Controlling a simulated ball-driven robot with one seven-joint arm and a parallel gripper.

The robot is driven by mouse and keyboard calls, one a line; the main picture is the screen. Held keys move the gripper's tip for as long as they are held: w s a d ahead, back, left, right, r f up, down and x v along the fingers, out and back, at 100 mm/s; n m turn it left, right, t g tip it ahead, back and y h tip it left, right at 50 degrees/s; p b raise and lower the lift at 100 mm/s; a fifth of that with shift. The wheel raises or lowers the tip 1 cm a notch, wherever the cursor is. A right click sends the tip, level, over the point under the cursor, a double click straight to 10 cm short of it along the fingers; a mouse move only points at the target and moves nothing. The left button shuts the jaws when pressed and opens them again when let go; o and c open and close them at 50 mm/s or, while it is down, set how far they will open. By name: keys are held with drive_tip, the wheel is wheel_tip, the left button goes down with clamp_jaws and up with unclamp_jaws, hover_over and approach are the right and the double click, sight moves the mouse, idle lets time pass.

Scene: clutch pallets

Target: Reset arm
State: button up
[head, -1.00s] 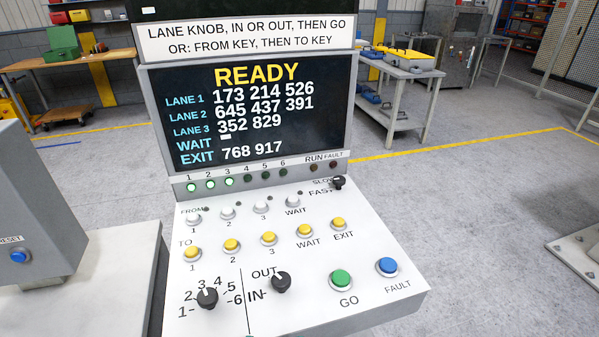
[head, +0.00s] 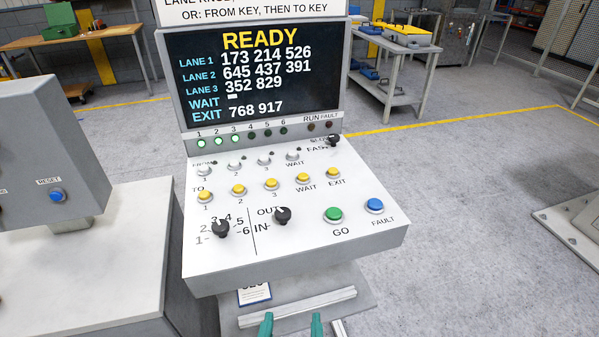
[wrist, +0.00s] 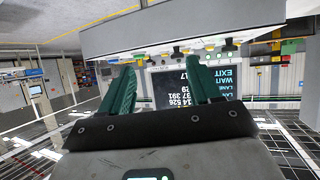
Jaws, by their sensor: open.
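My gripper (head: 292,325) shows at the bottom edge of the head view as two teal fingertips, apart and below the front edge of the control console (head: 300,255). In the wrist view my gripper (wrist: 158,90) is open, its two teal fingers wide apart with nothing between them. The console's screen (head: 262,75) reads READY with lane numbers, and it also shows rotated in the wrist view (wrist: 171,92). The rest of my arm is out of the head view.
The console panel carries a green GO button (head: 333,214), a blue FAULT button (head: 375,205) and black knobs (head: 221,228). A grey box with a blue RESET button (head: 57,195) stands at left. Open floor (head: 460,220) lies to the right.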

drive_tip(key=s+d+f+g+h, duration=0.25)
drive_tip(key=d+f+g, duration=0.35)
drive_tip(key=d+f, duration=0.8)
drive_tip(key=s+d+f+g+y, duration=0.1)
drive_tip(key=s+d+f+g, duration=0.1)
drive_tip(key=s+d, duration=0.4)
drive_tip(key=s+d+f+g+y, duration=0.1)
drive_tip(key=s+d+f+g, duration=0.2)
drive_tip(key=s+d, duration=0.4)
drive_tip(key=shift+s+d+f+m+g+y, duration=0.25)
drive_tip(key=shift+d+f+m+g+y, duration=0.1)
drive_tip(key=shift+d+f, duration=0.4)
